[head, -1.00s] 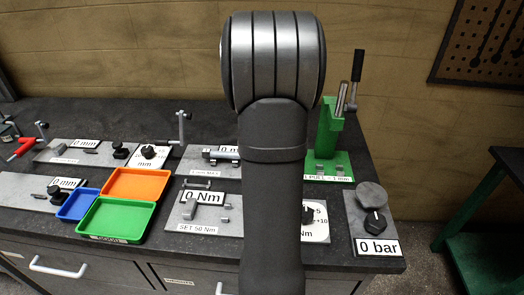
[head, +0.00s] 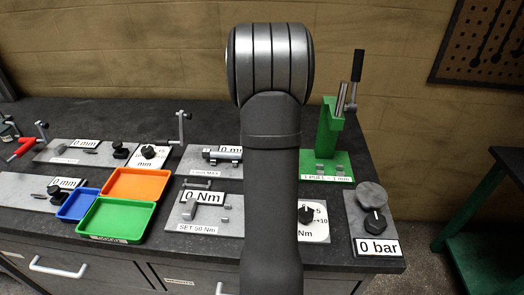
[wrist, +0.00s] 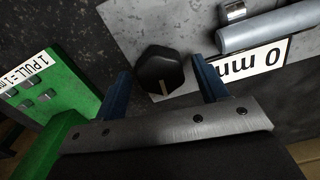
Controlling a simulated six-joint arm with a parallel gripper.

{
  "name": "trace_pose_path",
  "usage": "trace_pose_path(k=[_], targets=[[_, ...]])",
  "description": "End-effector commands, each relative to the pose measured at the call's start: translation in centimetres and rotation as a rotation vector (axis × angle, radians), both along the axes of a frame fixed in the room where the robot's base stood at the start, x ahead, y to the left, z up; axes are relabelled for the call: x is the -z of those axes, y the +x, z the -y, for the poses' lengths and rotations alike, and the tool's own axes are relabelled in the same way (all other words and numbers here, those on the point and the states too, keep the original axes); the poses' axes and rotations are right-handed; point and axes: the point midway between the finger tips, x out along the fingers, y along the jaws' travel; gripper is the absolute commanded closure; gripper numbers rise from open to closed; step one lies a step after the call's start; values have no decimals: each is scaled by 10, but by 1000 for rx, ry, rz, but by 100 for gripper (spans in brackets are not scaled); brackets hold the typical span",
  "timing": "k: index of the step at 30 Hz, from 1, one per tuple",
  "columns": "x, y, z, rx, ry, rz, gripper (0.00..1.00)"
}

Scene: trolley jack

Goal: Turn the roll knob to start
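A black faceted knob (wrist: 160,70) with a pale pointer line sits on a grey plate (wrist: 130,25) in the wrist view. It is beside a "0 mm" label (wrist: 265,60) and a grey cylinder (wrist: 268,27). No name for the knob is readable. My gripper (wrist: 163,73) is open, with its two blue fingers apart on either side of the knob; I cannot tell whether they touch it. In the head view my arm hides the knob and gripper. The cylinder (head: 222,155) shows there just left of my arm.
A green press (head: 328,140) stands right of my arm; its base (wrist: 55,95) is left in the wrist view. A torque dial (head: 305,212) and "0 bar" plate (head: 362,222) are at the front right. Orange (head: 137,184) and green (head: 117,219) trays lie left.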

Motion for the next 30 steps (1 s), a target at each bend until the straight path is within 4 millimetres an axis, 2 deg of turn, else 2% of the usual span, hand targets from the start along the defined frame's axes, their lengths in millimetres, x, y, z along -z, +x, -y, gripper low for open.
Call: trace_pose_path(k=[1, 5, 6, 18, 26, 27, 29, 30], targets=[[0, 0, 0, 0, 0, 0, 45], [0, 0, 0, 0, 0, 0, 70], [0, 0, 0, 0, 0, 0, 74], [-1, 0, 0, -136, 0, 0, 74], [-1, 0, 0, -140, 0, 0, 73], [-1, 0, 0, -140, 0, 0, 43], [-1, 0, 0, -139, 0, 0, 31], [-1, 0, 0, -139, 0, 0, 29]])
